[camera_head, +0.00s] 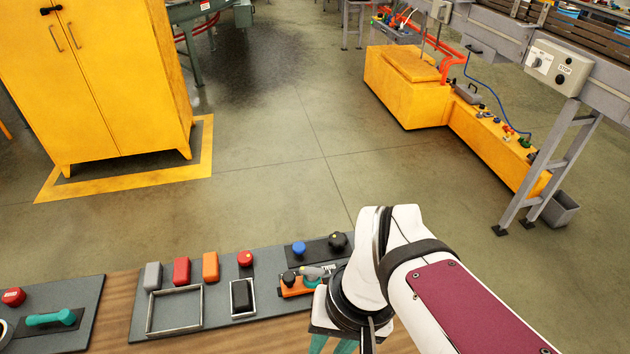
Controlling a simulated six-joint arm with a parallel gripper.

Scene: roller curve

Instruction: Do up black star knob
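A black knob (338,241) with a lobed outline stands on a dark plate at the back right of the grey board, next to a blue knob (299,248). A second small black knob (289,277) sits by an orange block in front; the picture is too small to tell which is the star knob or how tightly either sits. My gripper (332,345) is at the bottom edge, nearer the camera than both knobs. Its teal fingers are cut off by the frame, so the tips and anything between them are hidden. My wrist covers the right end of the board.
The grey board (217,307) also carries grey, red and orange blocks, a red knob (246,259), an empty metal frame (175,310) and a black block in a smaller frame (242,296). Another board (78,338) with a teal-handled item lies left. Bare wood separates the boards.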

